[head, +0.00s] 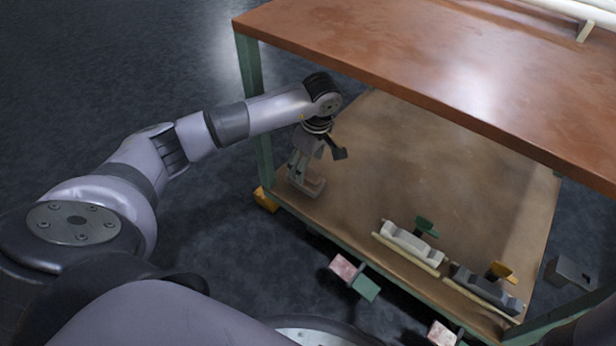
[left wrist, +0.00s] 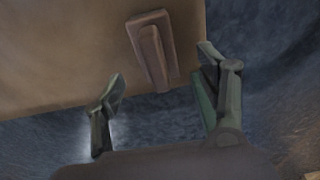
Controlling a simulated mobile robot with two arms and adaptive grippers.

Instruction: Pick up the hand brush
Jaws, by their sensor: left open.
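The hand brush (left wrist: 146,40) looks like a brown block with a raised bar along it. It lies on the lower shelf close to the shelf's edge in the left wrist view. In the head view a small pale block, likely the same brush (head: 312,188), sits at the shelf's near left corner, partly hidden by my gripper. My left gripper (head: 319,160) is just above it, pointing down. In the left wrist view the fingers of my left gripper (left wrist: 162,68) are open and empty, with the brush between and beyond their tips. My right gripper is not seen.
The red-brown upper table top (head: 440,65) overhangs the lower shelf (head: 390,150). A green table leg (head: 252,70) stands close to my left arm. A white tool with a green part (head: 408,243) and a dark one with an orange part (head: 486,288) lie along the front edge. The shelf's middle is clear.

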